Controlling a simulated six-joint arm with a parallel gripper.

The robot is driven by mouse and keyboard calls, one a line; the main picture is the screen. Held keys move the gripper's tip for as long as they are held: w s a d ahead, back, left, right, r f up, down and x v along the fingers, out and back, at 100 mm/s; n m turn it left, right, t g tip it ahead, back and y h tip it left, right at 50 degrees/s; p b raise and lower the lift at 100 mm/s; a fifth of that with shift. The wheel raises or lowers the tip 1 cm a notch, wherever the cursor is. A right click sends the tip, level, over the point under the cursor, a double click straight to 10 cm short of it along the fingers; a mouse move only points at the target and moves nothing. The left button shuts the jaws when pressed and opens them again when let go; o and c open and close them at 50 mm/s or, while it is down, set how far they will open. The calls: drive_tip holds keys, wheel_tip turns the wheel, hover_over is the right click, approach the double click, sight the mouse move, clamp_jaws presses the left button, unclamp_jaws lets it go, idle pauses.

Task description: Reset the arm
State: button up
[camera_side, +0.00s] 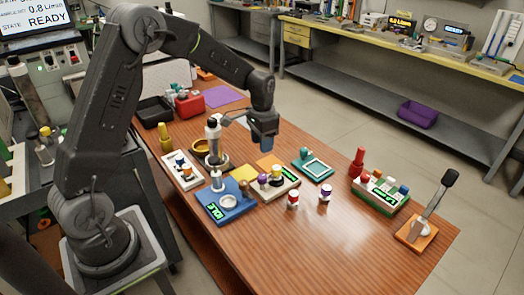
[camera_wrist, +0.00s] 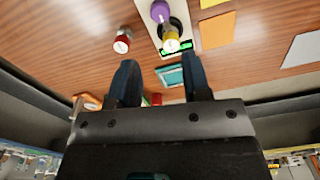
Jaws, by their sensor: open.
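My arm reaches out over the wooden table, and my gripper (camera_side: 263,148) hangs above its middle, clear of the objects below. In the wrist view my gripper (camera_wrist: 159,62) shows two dark blue fingers spread apart with nothing between them. Below are a tray with purple and yellow capped vials (camera_side: 276,180), a blue device with a round plate (camera_side: 228,202) and a teal-framed tray (camera_side: 313,165). A red-capped vial (camera_side: 293,200) and a purple-capped vial (camera_side: 325,193) stand alone on the table.
A green rack (camera_side: 381,192) with several vials and an orange-based lever (camera_side: 417,232) stand at the right. A white rack (camera_side: 183,172), black bin (camera_side: 155,112) and red box (camera_side: 189,105) are at the left. The table's front right is clear.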

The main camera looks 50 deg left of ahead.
drive_tip(key=shift+r, duration=0.15)
drive_tip(key=s+d+r+n+t, duration=0.15)
drive_tip(key=s+d+r, duration=0.25)
drive_tip(key=s+r, duration=0.4)
drive_tip(key=s+d+r+t, duration=0.2)
drive_tip(key=s+d+r, duration=0.3)
drive_tip(key=s+r, duration=0.35)
drive_tip(key=s+d+t, duration=0.2)
drive_tip(key=s, duration=0.6)
drive_tip(key=shift+s+f, duration=0.2)
drive_tip(key=shift+s, duration=0.2)
